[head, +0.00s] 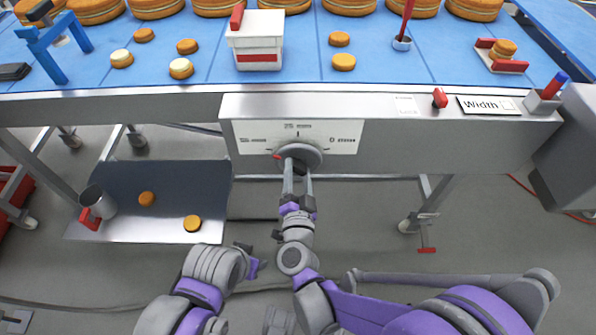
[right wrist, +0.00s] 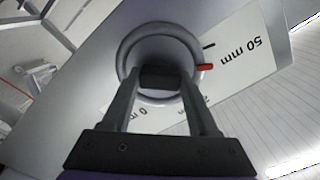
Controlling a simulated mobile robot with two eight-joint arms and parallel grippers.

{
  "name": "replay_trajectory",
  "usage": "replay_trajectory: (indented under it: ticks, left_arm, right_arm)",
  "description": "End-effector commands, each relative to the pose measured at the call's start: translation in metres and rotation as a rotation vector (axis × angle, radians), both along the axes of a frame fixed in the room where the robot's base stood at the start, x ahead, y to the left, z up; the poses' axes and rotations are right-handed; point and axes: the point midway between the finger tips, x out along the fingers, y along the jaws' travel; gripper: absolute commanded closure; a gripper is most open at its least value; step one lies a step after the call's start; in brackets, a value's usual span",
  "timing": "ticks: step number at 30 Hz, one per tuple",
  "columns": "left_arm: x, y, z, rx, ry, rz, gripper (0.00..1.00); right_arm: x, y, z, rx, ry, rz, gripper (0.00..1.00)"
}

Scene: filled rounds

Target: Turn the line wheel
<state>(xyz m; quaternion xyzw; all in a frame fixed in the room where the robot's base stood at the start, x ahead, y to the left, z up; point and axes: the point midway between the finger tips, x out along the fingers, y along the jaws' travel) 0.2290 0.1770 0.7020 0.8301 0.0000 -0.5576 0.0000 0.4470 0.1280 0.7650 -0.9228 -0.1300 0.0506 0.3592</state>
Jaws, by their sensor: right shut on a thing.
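The line wheel (head: 308,152) is a round grey dial on the front of the steel line. It sits over a white scale plate (head: 345,137) with printed marks. Its red pointer (head: 276,156) is at the wheel's left side, by the left label. In the right wrist view the wheel (right wrist: 160,32) fills the upper middle, and the red pointer (right wrist: 204,67) lies near the "50 mm" print and a black tick. My right gripper (head: 298,168) is shut on the wheel's dark grip bar (right wrist: 160,77). My left gripper (head: 253,262) hangs low, apart from the wheel; its finger opening is unclear.
The blue belt (head: 205,50) above carries cakes, a white box (head: 257,42) and a blue stand (head: 42,45). A "Width" sign (head: 490,105) and a red knob (head: 439,97) are right of the wheel. A low tray (head: 110,228) at left holds a metal cup (head: 97,201).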

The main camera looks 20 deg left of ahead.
Motion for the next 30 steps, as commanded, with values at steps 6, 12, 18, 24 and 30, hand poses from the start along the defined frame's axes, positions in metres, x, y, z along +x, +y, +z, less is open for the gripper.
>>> replay_trajectory:
  ticks: [6,12,18,24,30]
  left_arm:
    - [-0.0001,0.0000,0.0011,0.000,0.000,0.000,0.50]
    - [-0.0002,0.0000,0.0015,0.000,-0.001,0.000,0.50]
    - [-0.0002,0.0000,0.0018,0.000,-0.001,0.000,0.50]
    - [-0.0002,0.0000,0.0018,0.000,-0.001,0.000,0.50]
    - [-0.0002,0.0000,0.0018,0.000,-0.001,0.000,0.50]
  right_arm:
    - [-0.0002,-0.0002,-0.0001,-0.127,-0.036,0.000,0.96]
    - [-0.0004,-0.0002,-0.0002,-0.195,-0.055,0.001,0.96]
    - [-0.0003,-0.0003,-0.0003,-0.223,-0.063,0.001,0.96]
    - [-0.0003,-0.0003,-0.0003,-0.228,-0.065,0.000,0.95]
    - [-0.0003,-0.0003,-0.0002,-0.228,-0.065,0.000,0.38]
